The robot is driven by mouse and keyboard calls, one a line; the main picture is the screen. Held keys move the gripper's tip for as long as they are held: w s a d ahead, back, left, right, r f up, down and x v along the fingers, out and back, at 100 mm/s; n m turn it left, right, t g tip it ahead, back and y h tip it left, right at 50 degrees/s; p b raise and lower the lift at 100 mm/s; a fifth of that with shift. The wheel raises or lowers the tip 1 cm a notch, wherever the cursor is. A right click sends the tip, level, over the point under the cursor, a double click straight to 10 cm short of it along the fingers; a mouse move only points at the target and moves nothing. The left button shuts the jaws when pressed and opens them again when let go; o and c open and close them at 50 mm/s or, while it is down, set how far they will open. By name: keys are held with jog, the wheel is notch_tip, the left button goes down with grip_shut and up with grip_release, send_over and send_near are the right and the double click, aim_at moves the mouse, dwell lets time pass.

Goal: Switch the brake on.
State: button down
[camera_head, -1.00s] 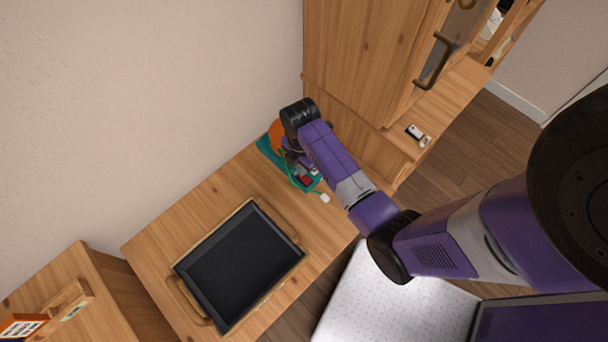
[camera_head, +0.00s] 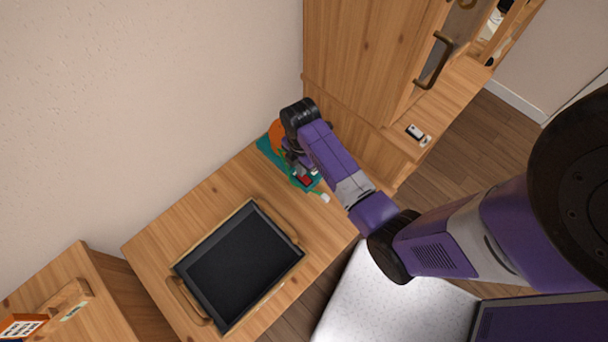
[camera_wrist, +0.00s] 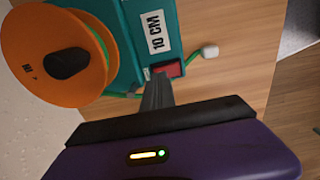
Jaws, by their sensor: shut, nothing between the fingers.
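A teal device with a "10 CM" label (camera_wrist: 154,32) and a large orange spool (camera_wrist: 45,55) fills the upper left of the wrist view. A red switch (camera_wrist: 171,69) sits on its near side. My gripper (camera_wrist: 157,82) is shut and empty, its fingertips right beside the red switch; I cannot tell whether they touch it. In the head view the teal base (camera_head: 266,146) and orange spool (camera_head: 276,131) are partly hidden behind my arm. A green cord (camera_head: 305,187) ends in a white tip (camera_head: 325,198), which also shows in the wrist view (camera_wrist: 210,51).
The device stands at the back of a wooden table (camera_head: 160,245), near the wall. A black tray (camera_head: 240,262) with handles lies on the table's front-left part. A wooden cabinet (camera_head: 360,60) rises close to the right of my arm.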

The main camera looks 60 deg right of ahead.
jog(key=shift+f+b, duration=0.5)
jog(key=shift+f, duration=0.4)
dwell(0.3)
jog(key=shift+r, duration=0.2)
notch_tip(320, 180, up, 7)
jog(key=p, duration=0.7)
jog(key=shift+f, duration=0.1)
dwell(0.5)
